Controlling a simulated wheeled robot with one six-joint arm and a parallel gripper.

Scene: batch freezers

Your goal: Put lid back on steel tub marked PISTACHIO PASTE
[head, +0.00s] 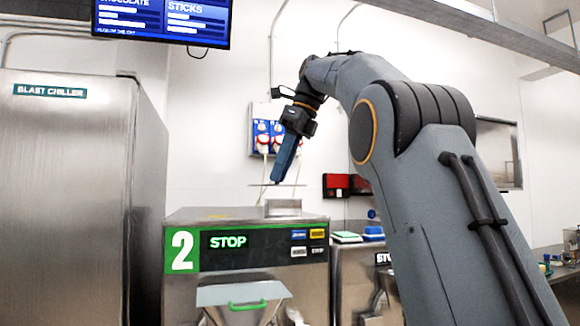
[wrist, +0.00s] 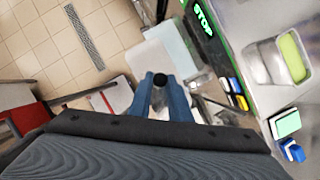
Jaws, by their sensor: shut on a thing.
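My gripper (head: 276,180) is shut on the lid (head: 260,185), a thin flat plate seen nearly edge-on in the head view. In the wrist view my fingers (wrist: 160,88) close around its dark round knob (wrist: 160,78); the plate's outline is hard to make out there. A steel tub (head: 283,209) stands on top of machine 2, just below the lid, with a gap between them in the head view. In the wrist view the steel tub (wrist: 262,66) is open, has green contents and lies right of my fingers. No marking on it is readable.
Machine 2 (head: 215,217) has a green-edged panel reading STOP and a front chute with a green handle (head: 248,305). A green-and-white pad (head: 347,237) and a blue block (head: 373,233) sit to its right. The blast chiller (head: 65,190) stands left. Tiled floor (wrist: 50,40) shows below.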

